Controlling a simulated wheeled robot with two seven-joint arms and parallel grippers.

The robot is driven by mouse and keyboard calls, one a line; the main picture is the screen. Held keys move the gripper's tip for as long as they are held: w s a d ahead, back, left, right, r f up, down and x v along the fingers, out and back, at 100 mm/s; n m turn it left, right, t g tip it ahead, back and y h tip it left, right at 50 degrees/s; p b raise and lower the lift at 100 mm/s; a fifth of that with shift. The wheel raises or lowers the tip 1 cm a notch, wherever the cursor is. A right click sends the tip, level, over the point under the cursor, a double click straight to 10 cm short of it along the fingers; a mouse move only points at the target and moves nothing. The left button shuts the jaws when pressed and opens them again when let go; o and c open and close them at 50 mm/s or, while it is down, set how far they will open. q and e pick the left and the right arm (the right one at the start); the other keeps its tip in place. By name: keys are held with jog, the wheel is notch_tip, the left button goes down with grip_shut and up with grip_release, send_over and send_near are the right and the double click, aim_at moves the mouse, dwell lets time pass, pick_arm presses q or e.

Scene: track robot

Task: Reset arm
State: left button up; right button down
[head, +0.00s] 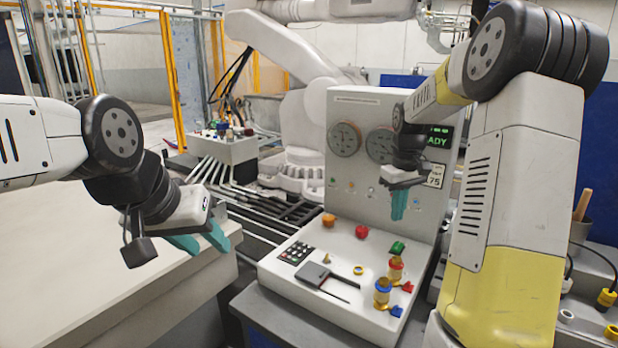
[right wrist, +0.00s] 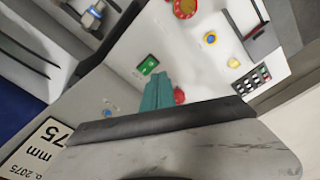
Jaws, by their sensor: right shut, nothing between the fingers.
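My left gripper (head: 211,247) is at the left, above the edge of the pale table. Its two teal fingers stand apart with nothing between them. My right gripper (head: 398,206) hangs fingers-down in front of the console's upright grey panel (head: 345,175), above its right part. Its teal fingers are together and empty; they also show in the right wrist view (right wrist: 156,92). In that view the fingers are close to a red button (right wrist: 179,96) in the picture, but I cannot tell whether they touch it.
The white console (head: 290,266) carries an orange button (head: 328,220), a red button (head: 362,232), a green switch (head: 398,247), a keypad (head: 295,252) and blue and red connectors. A pale table (head: 90,270) fills the left. A large white robot arm (head: 280,50) stands behind.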

jog(key=s+a+r+m+t, duration=0.1)
jog(key=s+a+r+t, duration=0.1)
jog(key=s+a+r, duration=0.3)
jog(key=s+a+r+m+t, duration=0.1)
jog(key=s+a+r, duration=0.25)
jog(key=s, duration=0.35)
jog(key=s+a+m+t+y, duration=0.1)
jog(key=s+a, duration=0.3)
jog(key=s, duration=0.9)
jog(key=shift+r+m+t+y, duration=0.35)
jog(key=shift+t+y, duration=0.25)
jog(key=shift+t, duration=0.2)
jog(key=shift+w+r, duration=0.1)
jog(key=w+d+r+m+g, duration=0.1)
jog(key=w+d+r+m, duration=0.1)
jog(key=w+d+r, duration=0.35)
jog(key=w+d+r+m+g, duration=0.2)
jog(key=w, duration=0.7)
jog(key=w+d+f+m+g+h, duration=0.1)
jog(key=w+d+m, duration=0.1)
jog(key=w+d, duration=0.2)
jog(key=w+d+f+m+g+h, duration=0.1)
jog(key=w+d, duration=0.4)
jog(key=w, duration=0.5)
jog(key=shift+w+d+f+m+g, duration=0.2)
jog(key=shift+w+f+m+g, duration=0.2)
jog(key=shift+f+g, duration=0.25)
